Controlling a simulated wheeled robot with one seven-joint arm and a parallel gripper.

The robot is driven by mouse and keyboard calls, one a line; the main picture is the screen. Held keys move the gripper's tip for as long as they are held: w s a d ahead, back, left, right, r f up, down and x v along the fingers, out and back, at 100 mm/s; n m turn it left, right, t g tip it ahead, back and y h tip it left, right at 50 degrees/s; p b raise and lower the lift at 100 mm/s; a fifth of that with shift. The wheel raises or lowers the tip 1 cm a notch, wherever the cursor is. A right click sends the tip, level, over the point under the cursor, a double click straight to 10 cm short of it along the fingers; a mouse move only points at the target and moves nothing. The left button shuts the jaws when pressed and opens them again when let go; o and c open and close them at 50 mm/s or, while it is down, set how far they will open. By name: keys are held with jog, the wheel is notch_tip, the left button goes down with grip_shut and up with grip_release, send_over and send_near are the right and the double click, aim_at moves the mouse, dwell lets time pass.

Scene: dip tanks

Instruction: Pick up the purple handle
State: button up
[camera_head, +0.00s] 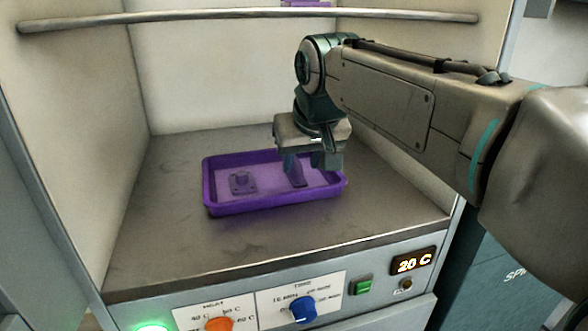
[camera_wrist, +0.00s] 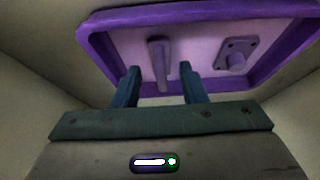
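A purple tray (camera_head: 275,203) stands on the grey floor of the dip cabinet. Inside it lies a purple bar-shaped handle (camera_head: 297,174), partly hidden by a finger in the head view. In the wrist view the handle (camera_wrist: 159,62) appears between my two fingers, with its lower end toward me. My gripper (camera_head: 311,163) is over the right part of the tray, pointing down. Its fingers (camera_wrist: 159,75) are apart with nothing held. I cannot tell whether they touch the handle or how deep they reach.
A purple plate with a raised knob (camera_head: 242,182) lies in the tray's left half. A metal rod (camera_head: 250,14) crosses above, with a purple piece (camera_head: 305,3) at the top edge. The front panel (camera_head: 290,300) has knobs and a 20 C display. Floor left of the tray is free.

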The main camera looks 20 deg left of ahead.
aim_at(296, 159)
jog(key=w+a, duration=0.1)
jog(key=w+a+f+b, duration=0.1)
jog(key=w, duration=0.1)
jog(key=shift+w+f, duration=0.1)
grip_shut()
dwell(0.4)
